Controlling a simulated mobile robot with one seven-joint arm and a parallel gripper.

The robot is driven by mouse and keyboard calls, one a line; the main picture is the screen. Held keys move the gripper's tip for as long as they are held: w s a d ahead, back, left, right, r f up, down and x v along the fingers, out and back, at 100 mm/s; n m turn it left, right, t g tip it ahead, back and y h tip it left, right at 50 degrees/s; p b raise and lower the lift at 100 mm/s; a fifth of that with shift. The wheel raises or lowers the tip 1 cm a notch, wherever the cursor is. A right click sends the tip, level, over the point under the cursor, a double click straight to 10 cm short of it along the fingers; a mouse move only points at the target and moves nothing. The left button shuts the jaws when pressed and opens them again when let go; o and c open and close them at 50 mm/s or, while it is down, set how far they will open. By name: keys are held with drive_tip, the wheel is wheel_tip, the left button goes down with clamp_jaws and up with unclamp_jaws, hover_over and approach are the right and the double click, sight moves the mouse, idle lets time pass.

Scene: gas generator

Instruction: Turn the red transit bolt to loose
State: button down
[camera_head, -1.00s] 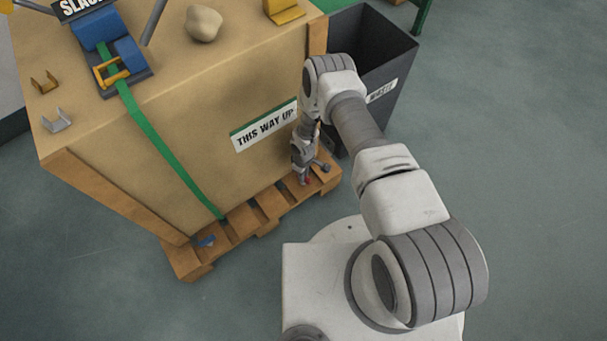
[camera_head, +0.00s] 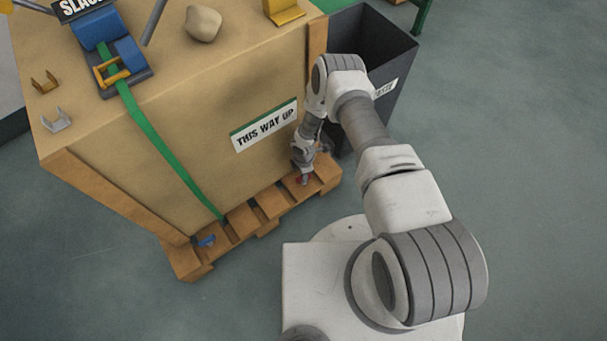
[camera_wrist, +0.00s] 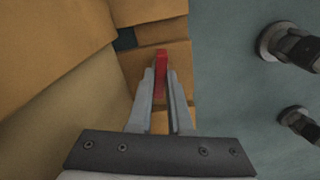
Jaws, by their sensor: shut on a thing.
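The red transit bolt (camera_wrist: 161,62) shows in the wrist view as an upright red bar at the pallet. My gripper (camera_wrist: 160,88) is shut on it, with one finger on each side. In the head view my gripper (camera_head: 302,176) is low at the right end of the pallet (camera_head: 262,222), beside the crate. Only a small patch of red (camera_head: 300,181) shows there at the fingertips. The bolt's lower part is hidden, and no loose mark can be read.
The large crate (camera_head: 215,120) with a "THIS WAY UP" label stands on the pallet, close beside my wrist. A green strap (camera_head: 160,150) runs down its face. A dark waste bin (camera_head: 385,100) stands behind my arm. The floor to the right is clear.

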drive_tip(key=shift+n, duration=1.5)
drive_tip(key=c, duration=0.8)
unclamp_jaws()
drive_tip(key=shift+c, duration=0.2)
wheel_tip(320, 180, up, 18)
drive_tip(key=p, duration=0.6)
drive_tip(key=shift+f+p, duration=0.25)
drive_tip(key=shift+p, duration=0.1)
